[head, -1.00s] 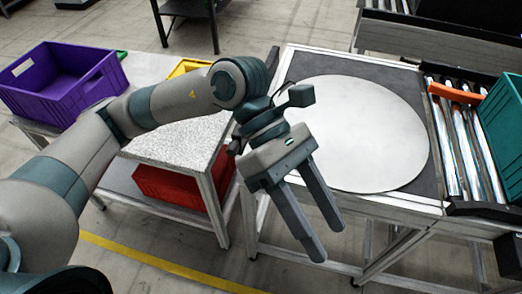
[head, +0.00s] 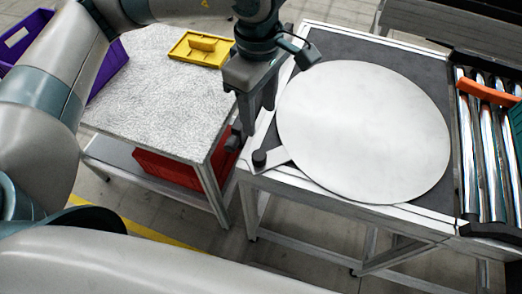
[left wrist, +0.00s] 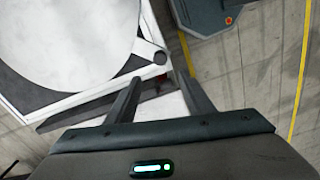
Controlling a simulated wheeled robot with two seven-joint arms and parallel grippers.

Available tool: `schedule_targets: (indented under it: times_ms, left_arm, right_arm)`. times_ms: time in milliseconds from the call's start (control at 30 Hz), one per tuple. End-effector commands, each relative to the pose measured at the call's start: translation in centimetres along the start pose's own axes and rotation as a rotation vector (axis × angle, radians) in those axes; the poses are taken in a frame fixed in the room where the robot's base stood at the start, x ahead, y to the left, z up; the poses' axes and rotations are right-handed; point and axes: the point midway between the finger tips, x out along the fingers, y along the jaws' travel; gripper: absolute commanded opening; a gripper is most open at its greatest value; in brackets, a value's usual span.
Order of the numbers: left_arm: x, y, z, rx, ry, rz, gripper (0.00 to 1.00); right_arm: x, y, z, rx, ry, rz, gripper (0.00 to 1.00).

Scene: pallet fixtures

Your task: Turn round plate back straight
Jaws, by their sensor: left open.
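The round plate (head: 365,130) is a large pale disc lying flat on the dark top of a metal-framed table (head: 430,192). A short light arm sticks out from its near left edge and ends in an upright black knob (head: 259,158). My left gripper (head: 256,122) is open and empty, pointing down at the table's left edge, just behind the knob in the head view. In the left wrist view the knob (left wrist: 159,58) shows between the directions of the two fingertips (left wrist: 160,70), apart from both. The right gripper is not in view.
Metal rollers (head: 490,150) with an orange bar (head: 487,92) lie right of the plate.

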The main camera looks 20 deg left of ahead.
Motion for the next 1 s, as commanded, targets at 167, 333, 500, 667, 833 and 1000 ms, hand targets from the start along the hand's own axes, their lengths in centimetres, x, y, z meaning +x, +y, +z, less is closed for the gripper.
schedule_targets:
  times_ms: [167,333,500,667,833,1000]
  left_arm:
    - [0.1,0.0,0.0,0.0,-0.001,-0.001,0.48]
    - [0.8,-0.1,0.0,-0.001,-0.001,-0.004,0.48]
    - [2.5,-0.1,0.1,0.0,-0.002,-0.005,0.48]
    - [5.0,-0.1,0.0,-0.002,-0.002,-0.007,0.48]
    - [8.1,-0.1,0.1,-0.002,-0.002,-0.006,0.48]
    - [11.1,-0.2,0.1,-0.002,-0.001,-0.006,0.48]
  right_arm:
    - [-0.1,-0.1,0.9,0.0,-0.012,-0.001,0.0]
    - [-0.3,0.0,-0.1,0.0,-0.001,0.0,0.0]
    - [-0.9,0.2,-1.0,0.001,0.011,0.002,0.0]
    - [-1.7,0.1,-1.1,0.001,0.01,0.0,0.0]
    - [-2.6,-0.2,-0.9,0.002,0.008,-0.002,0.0]
    - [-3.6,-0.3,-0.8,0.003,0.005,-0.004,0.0]
